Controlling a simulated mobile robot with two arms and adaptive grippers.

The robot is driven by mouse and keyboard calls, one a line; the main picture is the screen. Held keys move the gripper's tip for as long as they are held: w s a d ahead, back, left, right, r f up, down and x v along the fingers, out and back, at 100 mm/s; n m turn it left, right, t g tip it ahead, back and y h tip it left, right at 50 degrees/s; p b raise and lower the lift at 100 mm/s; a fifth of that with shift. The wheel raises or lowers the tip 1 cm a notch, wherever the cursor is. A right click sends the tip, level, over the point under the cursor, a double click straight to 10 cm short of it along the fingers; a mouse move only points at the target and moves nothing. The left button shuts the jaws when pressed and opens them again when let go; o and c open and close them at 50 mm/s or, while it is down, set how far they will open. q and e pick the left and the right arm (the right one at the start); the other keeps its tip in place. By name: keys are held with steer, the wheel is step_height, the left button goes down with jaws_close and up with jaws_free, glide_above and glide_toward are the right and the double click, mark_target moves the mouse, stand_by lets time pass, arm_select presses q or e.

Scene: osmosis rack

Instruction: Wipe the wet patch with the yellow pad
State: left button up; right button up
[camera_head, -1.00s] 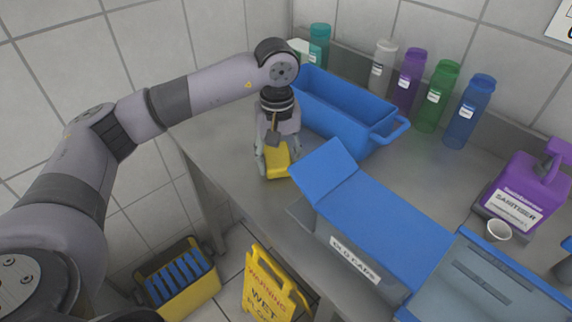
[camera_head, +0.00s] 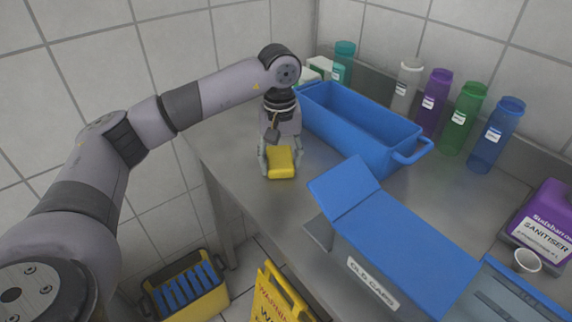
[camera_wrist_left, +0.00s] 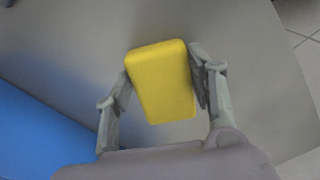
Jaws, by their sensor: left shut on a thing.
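The yellow pad (camera_head: 281,163) is between the fingers of my left gripper (camera_head: 281,166), which is shut on it. It also shows in the left wrist view (camera_wrist_left: 162,82), with a finger of the left gripper (camera_wrist_left: 160,88) against each side. The pad is just over or on the steel worktop (camera_head: 235,155); I cannot tell whether it touches. I cannot make out a wet patch on the worktop in either view. My right gripper is not in view.
A blue open bin (camera_head: 365,135) stands right of the left gripper. A blue-lidded box marked OLD CAPS (camera_head: 410,230) is nearer. Several bottles (camera_head: 460,118) line the back. A purple sanitiser container (camera_head: 545,225) is far right. A yellow warning sign (camera_head: 275,300) and yellow bucket (camera_head: 190,300) stand below.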

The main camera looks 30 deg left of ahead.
arm_select(q)
steer(key=shift+w+a+f, duration=0.1)
steer(key=shift+w+a, duration=0.15)
steer(key=shift+a, duration=0.45)
steer(key=shift+r+p, duration=2.05)
steer(key=shift+r, duration=1)
steer(key=shift+r+p, duration=1.15)
steer(key=shift+r, duration=0.4)
steer(key=shift+f, duration=0.1)
